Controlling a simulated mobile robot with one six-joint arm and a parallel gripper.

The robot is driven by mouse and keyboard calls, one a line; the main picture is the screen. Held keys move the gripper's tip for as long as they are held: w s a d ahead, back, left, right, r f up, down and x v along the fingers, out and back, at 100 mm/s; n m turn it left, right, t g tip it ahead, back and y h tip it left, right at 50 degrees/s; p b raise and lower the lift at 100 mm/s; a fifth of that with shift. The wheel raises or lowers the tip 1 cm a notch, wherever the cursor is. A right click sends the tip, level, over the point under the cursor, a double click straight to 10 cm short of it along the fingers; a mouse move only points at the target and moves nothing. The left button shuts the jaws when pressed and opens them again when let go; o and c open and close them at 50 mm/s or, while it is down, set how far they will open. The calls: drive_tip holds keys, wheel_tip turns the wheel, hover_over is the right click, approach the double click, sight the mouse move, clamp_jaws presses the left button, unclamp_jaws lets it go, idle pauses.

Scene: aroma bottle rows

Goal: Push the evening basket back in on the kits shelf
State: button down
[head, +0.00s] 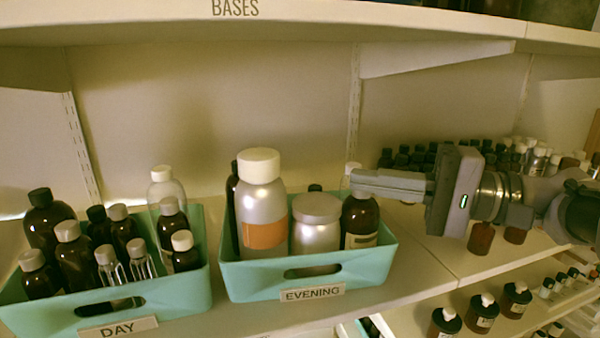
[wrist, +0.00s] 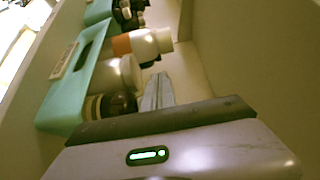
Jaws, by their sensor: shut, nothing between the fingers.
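The evening basket (head: 378,263) is a teal bin with an "EVENING" label on its front, on the shelf in the middle of the head view. It holds a tall silver bottle with an orange band (head: 262,205), a squat silver jar (head: 316,225) and dark bottles. In the wrist view the basket (wrist: 62,95) is at the left. My gripper (head: 355,182) reaches in from the right, shut and empty, its fingertips over the basket's right rear beside the dark bottle (head: 360,220). The fingers (wrist: 157,85) also show behind the jar in the wrist view. Whether they touch anything is unclear.
The day basket (head: 180,308), full of bottles, stands to the left with a small gap. The "BASES" shelf (head: 300,20) runs overhead. Small bottles (head: 400,158) crowd the right rear. Bare shelf (head: 425,275) lies right of the evening basket.

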sight(284, 182)
drive_tip(key=p+x, duration=0.1)
drive_tip(key=x, duration=0.1)
drive_tip(key=p+x, duration=0.1)
drive_tip(key=x, duration=0.2)
drive_tip(key=shift+w+r, duration=0.15)
drive_tip(key=shift+w, duration=0.25)
drive_tip(key=a, duration=0.1)
drive_tip(key=s+a, duration=0.1)
drive_tip(key=s+a+p, duration=0.1)
drive_tip(key=shift+a, duration=0.3)
drive_tip(key=shift+w+d+f, duration=0.1)
drive_tip(key=shift+w+f, duration=0.15)
drive_tip(key=shift+s+a+f+b, duration=0.3)
drive_tip(key=shift+a+b, duration=0.3)
drive_tip(key=shift+b, duration=0.2)
drive_tip(key=shift+s+a+r+b, duration=0.1)
drive_tip(key=shift+s+a+b, duration=0.1)
drive_tip(key=shift+a+b, duration=0.1)
drive_tip(key=shift+s+r, duration=0.1)
drive_tip(key=shift+r, duration=0.15)
